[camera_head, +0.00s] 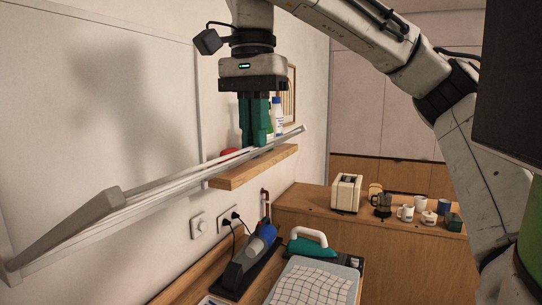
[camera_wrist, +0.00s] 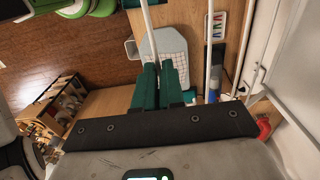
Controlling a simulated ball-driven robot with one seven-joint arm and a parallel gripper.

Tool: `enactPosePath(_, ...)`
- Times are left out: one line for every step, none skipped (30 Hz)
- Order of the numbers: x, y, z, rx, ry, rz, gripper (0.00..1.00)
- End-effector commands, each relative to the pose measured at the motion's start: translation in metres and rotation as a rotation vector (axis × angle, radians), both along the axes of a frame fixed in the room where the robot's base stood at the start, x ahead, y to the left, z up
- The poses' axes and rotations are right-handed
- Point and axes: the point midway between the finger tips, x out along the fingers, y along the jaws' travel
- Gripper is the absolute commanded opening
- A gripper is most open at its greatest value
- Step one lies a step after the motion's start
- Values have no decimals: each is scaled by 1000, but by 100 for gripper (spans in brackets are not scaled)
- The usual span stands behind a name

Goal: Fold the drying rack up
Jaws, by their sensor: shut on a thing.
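The drying rack (camera_head: 70,232) is mounted on the white wall at the left, its grey end arm and pale rails angled out from the wall. In the wrist view, its white rails (camera_wrist: 208,50) run up the picture. My gripper (camera_head: 255,143) points down at the far part of the rack, its green fingers closed together. It is shut on the rack's outer rail, which also shows between the fingertips in the wrist view (camera_wrist: 158,66). The exact contact is hidden by the fingers.
A wooden shelf (camera_head: 250,170) with bottles (camera_head: 277,117) and a red item (camera_head: 228,153) sits close behind the rack. A toaster (camera_head: 346,193) and several mugs stand on the far counter.

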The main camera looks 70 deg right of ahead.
Motion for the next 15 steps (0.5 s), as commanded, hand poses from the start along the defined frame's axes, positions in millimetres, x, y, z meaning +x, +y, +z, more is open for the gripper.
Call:
enactPosePath(10,0,1,9,-19,-1,0)
enactPosePath(11,0,2,8,-17,0,0)
enactPosePath(13,0,4,9,-17,-1,0)
enactPosePath(14,0,5,9,-17,-1,0)
enactPosePath(15,0,6,9,-16,-1,0)
enactPosePath(16,0,7,8,-15,-1,0)
enactPosePath(16,-1,7,8,-14,-1,0)
enactPosePath(16,-1,8,8,-14,-1,0)
enactPosePath(16,-1,8,8,-14,-1,0)
enactPosePath(16,-1,8,8,-14,-1,0)
enactPosePath(16,-1,8,8,-14,-1,0)
enactPosePath(16,-1,8,8,-14,-1,0)
enactPosePath(16,-1,8,8,-14,-1,0)
enactPosePath(16,-1,8,8,-14,-1,0)
enactPosePath(16,-1,8,8,-14,-1,0)
